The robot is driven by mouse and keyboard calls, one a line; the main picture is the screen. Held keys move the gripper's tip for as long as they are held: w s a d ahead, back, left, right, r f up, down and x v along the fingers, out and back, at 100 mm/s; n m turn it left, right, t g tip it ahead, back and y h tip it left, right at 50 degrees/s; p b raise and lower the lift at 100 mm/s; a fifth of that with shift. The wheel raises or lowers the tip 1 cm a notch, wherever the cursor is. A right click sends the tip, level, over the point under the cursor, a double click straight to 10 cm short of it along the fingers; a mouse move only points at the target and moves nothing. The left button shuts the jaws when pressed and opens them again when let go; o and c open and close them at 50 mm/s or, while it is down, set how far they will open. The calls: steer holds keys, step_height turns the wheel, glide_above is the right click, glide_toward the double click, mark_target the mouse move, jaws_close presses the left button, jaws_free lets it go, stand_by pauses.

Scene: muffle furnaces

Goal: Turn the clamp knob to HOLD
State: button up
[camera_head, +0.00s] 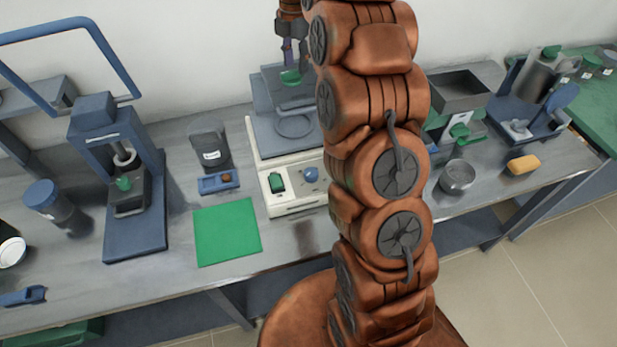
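A device with a cream base (294,202) stands at the middle of the bench. Its front panel has a green rocker-like switch (276,182) and a blue round knob (311,174). Higher on the device, a green knob-like part (290,77) sits in front of its blue-grey upright plate. I cannot tell for sure which of these is the clamp knob, and no HOLD mark is legible. My gripper (291,62) points down at the back, just above the green part in the picture. Whether it touches that part, and how wide its fingers stand, is too small to tell. My arm hides the device's right side.
Left of the device are a green mat (227,234), a small blue tray (218,182), a dark jar (210,146) and a blue press (135,225). To the right are a metal cup (457,177), a yellow sponge-like block (523,165) and an open dark box (462,92).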

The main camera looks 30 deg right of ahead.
mark_target(294, 82)
steer(key=shift+r+b, duration=0.9)
steer(key=shift+r, duration=2.25)
steer(key=s+a+f+m+b, duration=0.2)
steer(key=s+a+f+m, duration=0.1)
steer(key=s, duration=0.7)
steer(key=s+a+f+m+g+b, duration=0.1)
steer(key=s+a+f+m, duration=0.3)
steer(key=s+m, duration=0.3)
steer(key=s+a+f+m+b, duration=0.2)
steer(key=s+a+f+m, duration=0.2)
steer(key=s, duration=0.9)
steer(key=shift+s+a+m+b, duration=0.3)
steer(key=shift+a+m+b, duration=0.05)
steer(key=shift+a+m, duration=0.55)
